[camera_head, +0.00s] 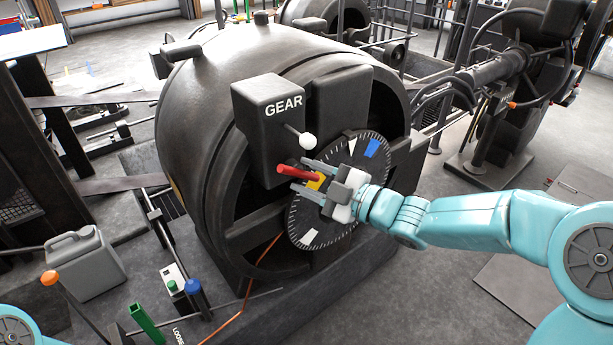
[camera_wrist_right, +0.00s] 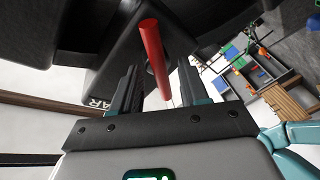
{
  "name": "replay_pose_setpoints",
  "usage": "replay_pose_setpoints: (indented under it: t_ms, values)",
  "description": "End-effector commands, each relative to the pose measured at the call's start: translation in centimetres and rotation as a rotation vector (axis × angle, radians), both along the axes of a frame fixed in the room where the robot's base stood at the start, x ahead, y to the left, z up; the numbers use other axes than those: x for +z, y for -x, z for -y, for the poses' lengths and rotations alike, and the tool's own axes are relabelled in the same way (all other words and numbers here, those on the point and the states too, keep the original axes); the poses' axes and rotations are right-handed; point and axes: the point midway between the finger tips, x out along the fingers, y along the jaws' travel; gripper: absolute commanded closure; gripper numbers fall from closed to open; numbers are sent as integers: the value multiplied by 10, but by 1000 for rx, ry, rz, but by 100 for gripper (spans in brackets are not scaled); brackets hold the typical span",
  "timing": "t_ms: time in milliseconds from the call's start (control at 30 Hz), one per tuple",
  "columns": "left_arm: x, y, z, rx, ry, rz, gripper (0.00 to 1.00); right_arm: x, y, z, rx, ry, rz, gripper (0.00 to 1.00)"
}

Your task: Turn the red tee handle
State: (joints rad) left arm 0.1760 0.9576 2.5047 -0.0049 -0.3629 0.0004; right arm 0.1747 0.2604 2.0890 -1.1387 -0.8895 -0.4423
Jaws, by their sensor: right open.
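In the right wrist view the red bar (camera_wrist_right: 154,52) runs between the two open fingers of my right gripper (camera_wrist_right: 157,75), with gaps visible at both sides. A yellow patch (camera_head: 316,182) shows near the bar. My left gripper is not in view.
The dial (camera_head: 334,229) carries blue and white marks. A white-knobbed lever (camera_head: 307,140) sticks out of the GEAR box just above my right gripper. A grey jerrycan (camera_head: 88,265) and blue-capped and green posts (camera_head: 193,287) stand at the lower left. Open floor lies at the right.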

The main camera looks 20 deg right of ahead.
Motion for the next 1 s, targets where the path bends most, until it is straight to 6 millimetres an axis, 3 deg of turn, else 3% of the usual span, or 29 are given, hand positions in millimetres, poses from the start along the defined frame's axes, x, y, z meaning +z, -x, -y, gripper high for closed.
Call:
replay_pose_setpoints:
  t_ms: [367,500,533,1000]
  values:
    - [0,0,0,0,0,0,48,0,-6,-5,0,0,0,56]
    - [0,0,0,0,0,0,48,0,-6,-5,0,0,0,98]
    - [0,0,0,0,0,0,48,0,-6,-5,0,0,0,100]
    - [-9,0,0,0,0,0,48,-3,-6,-5,1,-90,-35,100]
